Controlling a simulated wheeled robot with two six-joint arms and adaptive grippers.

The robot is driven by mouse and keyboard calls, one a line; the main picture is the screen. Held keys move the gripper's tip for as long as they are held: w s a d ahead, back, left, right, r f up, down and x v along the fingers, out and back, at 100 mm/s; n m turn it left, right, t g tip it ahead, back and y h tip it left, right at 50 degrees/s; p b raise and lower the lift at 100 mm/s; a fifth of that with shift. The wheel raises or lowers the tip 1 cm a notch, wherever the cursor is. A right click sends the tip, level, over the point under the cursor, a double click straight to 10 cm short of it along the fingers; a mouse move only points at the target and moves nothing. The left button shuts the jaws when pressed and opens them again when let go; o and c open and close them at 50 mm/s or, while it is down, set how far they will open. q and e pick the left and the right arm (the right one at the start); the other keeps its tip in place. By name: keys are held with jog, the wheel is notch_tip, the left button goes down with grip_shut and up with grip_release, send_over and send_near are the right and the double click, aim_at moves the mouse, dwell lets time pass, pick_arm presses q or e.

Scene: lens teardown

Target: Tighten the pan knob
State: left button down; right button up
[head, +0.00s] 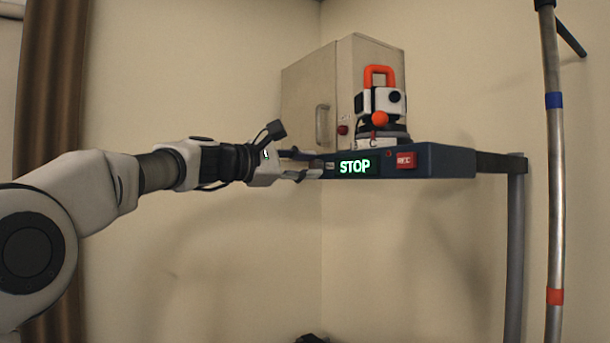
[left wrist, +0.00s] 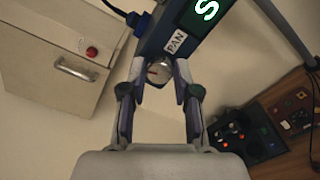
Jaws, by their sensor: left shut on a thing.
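The pan knob (left wrist: 159,72) is a round silver knob with a dark reddish mark on its face. It sits at the end of the blue console (head: 440,162), beside a white PAN label (left wrist: 175,41). My left gripper (head: 318,164) reaches the console's left end from the left, level with it. In the left wrist view my left gripper (left wrist: 160,80) has one finger on each side of the knob and is shut on it. In the head view the fingers mostly hide the knob.
The console carries a green STOP display (head: 355,167), a red REC button (head: 406,160) and a white instrument with an orange handle (head: 380,75). A beige cabinet (head: 372,60) stands behind. A metal pole (head: 555,200) rises at right. A dark control panel (left wrist: 245,135) shows lower right.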

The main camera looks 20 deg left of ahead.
pick_arm(q)
jog(key=shift+f+m+b, duration=0.1)
jog(key=shift+m+b, duration=0.5)
jog(key=shift+m, duration=0.7)
jog(key=c, duration=0.8)
grip_release()
jog(key=shift+c, duration=0.2)
jog(key=shift+w+d, duration=0.1)
jog(key=v, duration=0.7)
